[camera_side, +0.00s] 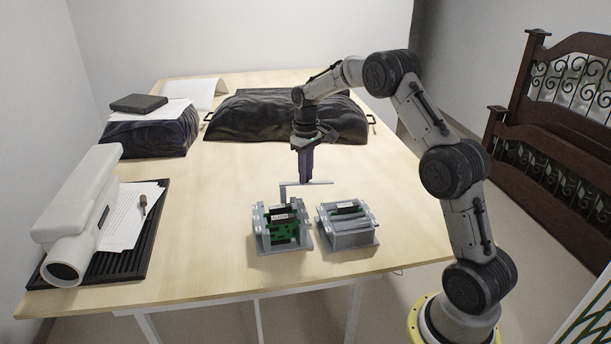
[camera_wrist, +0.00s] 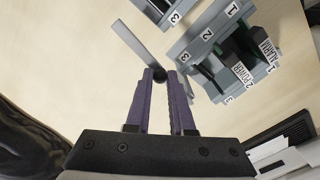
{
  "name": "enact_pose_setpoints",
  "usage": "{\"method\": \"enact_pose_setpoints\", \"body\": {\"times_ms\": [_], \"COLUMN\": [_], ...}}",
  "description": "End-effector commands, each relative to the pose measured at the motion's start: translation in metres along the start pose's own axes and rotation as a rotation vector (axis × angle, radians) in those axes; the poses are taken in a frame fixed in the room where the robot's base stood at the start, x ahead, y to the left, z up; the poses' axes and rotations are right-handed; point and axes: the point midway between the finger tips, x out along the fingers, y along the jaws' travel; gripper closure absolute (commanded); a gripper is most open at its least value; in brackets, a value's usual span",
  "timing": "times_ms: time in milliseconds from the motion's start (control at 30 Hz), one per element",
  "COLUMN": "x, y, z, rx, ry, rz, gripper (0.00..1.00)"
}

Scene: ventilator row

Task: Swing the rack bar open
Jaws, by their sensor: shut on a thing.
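The rack bar (camera_side: 318,183) is a thin grey bar above the back of the left grey rack (camera_side: 262,240), raised on a thin post. In the wrist view the bar (camera_wrist: 136,42) runs up and left from a dark round knob (camera_wrist: 160,75). My gripper (camera_side: 305,181) points down at the bar; in the wrist view its purple fingers (camera_wrist: 161,78) are shut on the knob. The left rack holds green boards (camera_side: 283,232). In the wrist view a grey rack (camera_wrist: 207,45) has number labels and modules marked ALARM and POWER. The fingers hide part of the bar.
A second grey rack (camera_side: 350,240) stands close to the right. A white cylindrical device (camera_side: 78,212) and papers (camera_side: 128,222) lie on a black mat at left. Black bags (camera_side: 285,118) lie at the back. The table (camera_side: 215,195) is clear left of the racks.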

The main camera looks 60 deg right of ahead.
Motion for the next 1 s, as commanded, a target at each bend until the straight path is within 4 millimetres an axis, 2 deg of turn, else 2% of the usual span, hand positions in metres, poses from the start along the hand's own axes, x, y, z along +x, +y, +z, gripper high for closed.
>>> {"method": "enact_pose_setpoints", "body": {"times_ms": [300, 733, 767, 800, 933, 1000], "x": [-0.0023, -0.0025, -0.0025, -0.0024, -0.0017, -0.0013], "y": [0.0046, 0.0047, 0.0047, 0.0047, 0.0045, 0.0044], "z": [-0.0053, -0.0058, -0.0059, -0.0059, -0.0055, -0.0053], "rx": [-0.084, -0.092, -0.092, -0.092, -0.092, -0.092], "ry": [0.006, 0.006, 0.006, 0.006, 0.005, 0.004], "rz": [0.003, 0.003, 0.003, 0.003, 0.002, 0.002], "gripper": [1.0, 1.0, 0.77, 0.7, 0.48, 0.48]}}
